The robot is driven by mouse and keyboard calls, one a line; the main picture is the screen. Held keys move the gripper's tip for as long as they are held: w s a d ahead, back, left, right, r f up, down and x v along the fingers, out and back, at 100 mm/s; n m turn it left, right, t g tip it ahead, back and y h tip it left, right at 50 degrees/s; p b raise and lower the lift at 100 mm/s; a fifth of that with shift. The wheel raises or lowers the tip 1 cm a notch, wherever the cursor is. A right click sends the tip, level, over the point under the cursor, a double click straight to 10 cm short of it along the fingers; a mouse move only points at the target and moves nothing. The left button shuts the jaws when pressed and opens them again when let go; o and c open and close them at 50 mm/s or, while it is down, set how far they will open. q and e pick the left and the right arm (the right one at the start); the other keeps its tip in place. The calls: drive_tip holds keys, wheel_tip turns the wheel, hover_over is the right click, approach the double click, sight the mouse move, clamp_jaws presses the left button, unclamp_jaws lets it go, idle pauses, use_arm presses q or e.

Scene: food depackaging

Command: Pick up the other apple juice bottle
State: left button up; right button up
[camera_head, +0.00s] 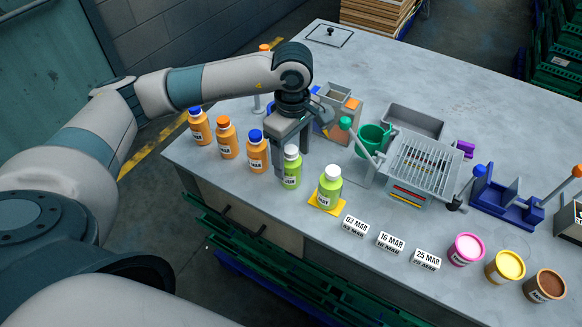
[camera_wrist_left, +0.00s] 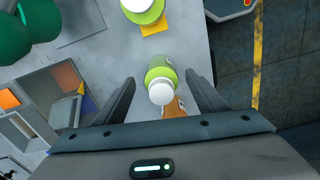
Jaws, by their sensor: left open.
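Two green apple juice bottles with white caps stand near the table's front edge. One bottle (camera_head: 292,175) is right at my left gripper (camera_head: 289,155), upright. The other bottle (camera_head: 329,189) stands to its right on a yellow square (camera_head: 314,203). In the left wrist view, my left gripper (camera_wrist_left: 160,80) is open, with the first bottle (camera_wrist_left: 158,67) between or just beyond its fingers; contact is not visible. The second bottle (camera_wrist_left: 147,14) shows at the top edge on the yellow square (camera_wrist_left: 154,27). My right gripper is not in view.
Orange bottles (camera_head: 226,142) stand in a row to the left. Date blocks (camera_head: 390,243) and several tubs (camera_head: 466,249) lie to the right. A grey grate (camera_head: 428,164) and green cup (camera_head: 374,137) stand behind. The back of the table is largely clear.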

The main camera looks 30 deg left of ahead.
use_arm(q)
drive_tip(key=f, duration=0.1)
drive_tip(key=f+p, duration=0.1)
drive_tip(key=shift+s+a+f, duration=0.1)
drive_tip(key=shift+a+f, duration=0.1)
drive_tip(key=shift+f, duration=0.55)
drive_tip(key=shift+c, duration=0.4)
drive_tip(key=c, duration=1.2)
drive_tip(key=shift+r, duration=0.1)
drive_tip(key=shift+r, duration=0.45)
wheel_tip(320, 180, up, 7)
drive_tip(key=b, duration=0.3)
drive_tip(key=shift+r, duration=1)
